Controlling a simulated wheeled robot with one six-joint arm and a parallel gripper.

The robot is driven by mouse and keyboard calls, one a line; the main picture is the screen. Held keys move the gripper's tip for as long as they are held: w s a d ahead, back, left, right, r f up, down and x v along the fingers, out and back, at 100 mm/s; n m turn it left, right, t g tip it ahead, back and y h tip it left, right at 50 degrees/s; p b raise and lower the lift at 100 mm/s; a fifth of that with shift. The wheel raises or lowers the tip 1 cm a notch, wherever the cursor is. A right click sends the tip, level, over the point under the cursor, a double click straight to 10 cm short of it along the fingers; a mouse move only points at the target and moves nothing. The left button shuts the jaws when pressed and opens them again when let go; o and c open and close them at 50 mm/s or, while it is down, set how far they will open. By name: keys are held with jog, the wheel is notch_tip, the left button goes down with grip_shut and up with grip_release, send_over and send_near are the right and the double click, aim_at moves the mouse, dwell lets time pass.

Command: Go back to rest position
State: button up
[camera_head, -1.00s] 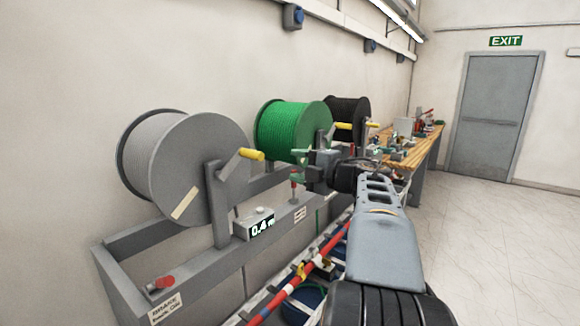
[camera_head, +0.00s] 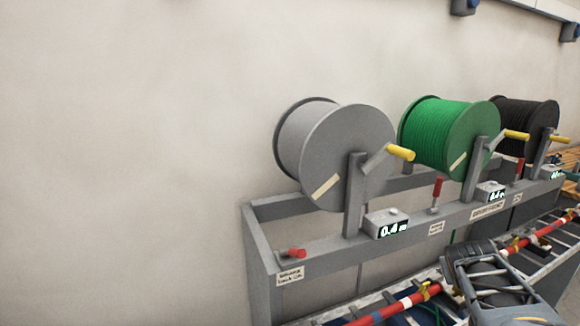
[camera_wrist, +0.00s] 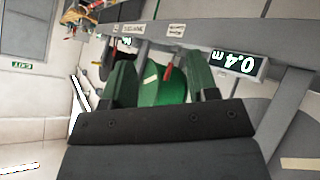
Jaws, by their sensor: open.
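My arm shows at the lower right of the head view, and its gripper end is not clear there. In the wrist view, my gripper (camera_wrist: 161,75) has two dark green fingers, set apart with nothing held between them. That view is rolled over, so the display reads upside down. The green cable reel (camera_wrist: 163,86) shows behind the gap between the fingers, apart from them.
A grey rack (camera_head: 330,248) carries a grey reel (camera_head: 345,150), a green reel (camera_head: 437,132) and a black reel (camera_head: 515,125) along the wall. Yellow-handled cranks stick out from it. A red pole (camera_head: 395,306) lies in front. The wall at left is bare.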

jog(key=s+a+f+n+g+y, duration=0.1)
jog(key=s+a+f+y, duration=0.1)
jog(key=a, duration=0.6)
jog(key=s+a+f+n+g+y, duration=0.1)
jog(key=s+a+f+y, duration=0.2)
jog(key=a, duration=0.6)
jog(key=s+a+f+g+y, duration=0.1)
jog(key=s+a+f+y, duration=0.1)
jog(key=a, duration=0.6)
jog(key=shift+s+a+f+n+y, duration=0.3)
jog(key=shift+s+f+n, duration=0.15)
jog(key=shift+f, duration=0.4)
jog(key=shift+c, duration=0.2)
